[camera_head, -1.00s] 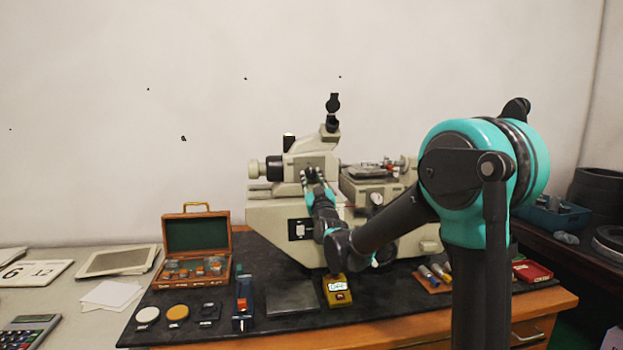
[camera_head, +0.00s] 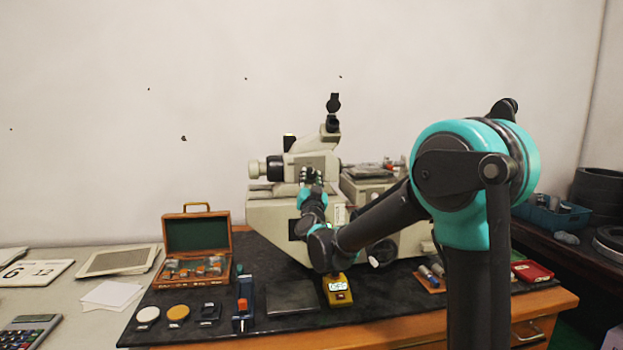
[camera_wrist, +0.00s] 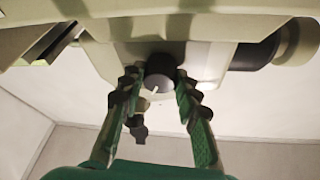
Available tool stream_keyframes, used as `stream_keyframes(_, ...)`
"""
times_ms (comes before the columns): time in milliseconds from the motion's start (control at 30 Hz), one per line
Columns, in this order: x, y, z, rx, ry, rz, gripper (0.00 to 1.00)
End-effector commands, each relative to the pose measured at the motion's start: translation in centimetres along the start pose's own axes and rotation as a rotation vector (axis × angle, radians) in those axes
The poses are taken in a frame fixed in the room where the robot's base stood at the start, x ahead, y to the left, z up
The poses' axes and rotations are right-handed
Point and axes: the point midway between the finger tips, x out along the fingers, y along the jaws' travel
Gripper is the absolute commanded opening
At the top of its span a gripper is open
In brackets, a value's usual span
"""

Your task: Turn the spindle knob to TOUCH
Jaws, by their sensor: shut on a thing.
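The spindle knob (camera_wrist: 161,72) is a dark round knob with a short white mark near its lower edge in the wrist view. It sits on the pale body of the machine (camera_head: 270,222). My gripper (camera_wrist: 157,82) has its two green fingers on either side of the knob and is shut on it. In the head view my gripper (camera_head: 311,176) is at the front of the machine, below the eyepiece, and its fingers cover the knob. I cannot read any label around the knob, so the setting it points to is unclear.
An open wooden case (camera_head: 197,283) stands left of the machine. A yellow meter (camera_head: 338,297) and a dark plate (camera_head: 292,297) lie on the black mat in front. Several small items lie to the left. My arm passes over the mat's right side.

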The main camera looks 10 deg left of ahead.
Motion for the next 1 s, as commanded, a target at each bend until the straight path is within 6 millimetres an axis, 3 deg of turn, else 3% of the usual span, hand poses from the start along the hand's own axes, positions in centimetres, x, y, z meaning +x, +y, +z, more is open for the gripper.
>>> stream_keyframes(1000,0.07,-0.37,-0.35,0.849,-0.031,0.346,0.02)
